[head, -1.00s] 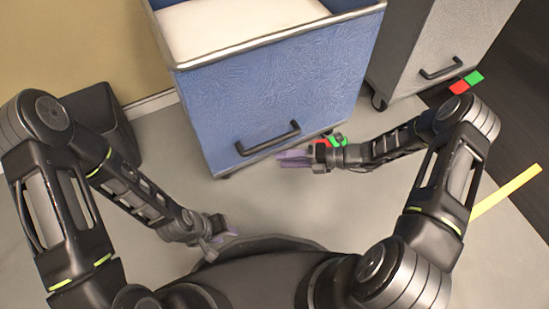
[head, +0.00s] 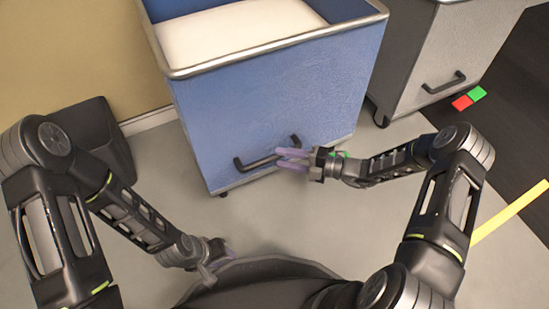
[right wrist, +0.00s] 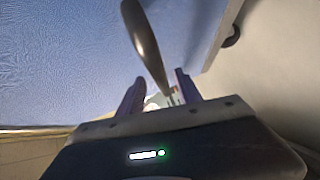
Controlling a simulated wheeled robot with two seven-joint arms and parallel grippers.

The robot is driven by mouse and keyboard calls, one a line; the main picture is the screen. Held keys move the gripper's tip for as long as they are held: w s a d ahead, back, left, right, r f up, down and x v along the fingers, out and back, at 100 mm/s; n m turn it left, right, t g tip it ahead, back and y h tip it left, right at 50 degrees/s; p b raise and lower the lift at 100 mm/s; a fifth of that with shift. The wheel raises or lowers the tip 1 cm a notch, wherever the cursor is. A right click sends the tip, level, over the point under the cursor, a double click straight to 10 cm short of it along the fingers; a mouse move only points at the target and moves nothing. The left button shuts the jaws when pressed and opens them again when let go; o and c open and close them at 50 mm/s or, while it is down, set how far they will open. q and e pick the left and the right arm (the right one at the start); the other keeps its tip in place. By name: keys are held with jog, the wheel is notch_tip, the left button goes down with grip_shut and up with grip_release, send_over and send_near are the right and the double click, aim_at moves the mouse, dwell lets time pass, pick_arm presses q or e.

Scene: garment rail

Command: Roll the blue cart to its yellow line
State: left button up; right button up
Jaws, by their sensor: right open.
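The blue cart (head: 270,105) stands in front of me in the head view, with a black bar handle (head: 252,162) low on its near face. My right gripper (head: 281,158) is open at the right part of that handle. In the right wrist view the dark handle (right wrist: 143,42) runs down toward the space between the two purple fingers (right wrist: 158,92); I cannot tell if they touch it. The yellow line (head: 510,212) lies on the floor at the right. My left gripper (head: 215,254) is low near my body, away from the cart, its fingers too unclear to read.
A grey cart (head: 435,55) with its own handle stands to the right of the blue one. Red (head: 461,103) and green (head: 477,93) patches lie on the floor by it. A dark bin-like object (head: 95,140) stands by the tan wall.

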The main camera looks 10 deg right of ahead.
aim_at(275, 157)
jog(key=shift+b+x, duration=0.4)
jog(key=shift+x, duration=1.4)
grip_shut()
jog(key=shift+s, duration=0.1)
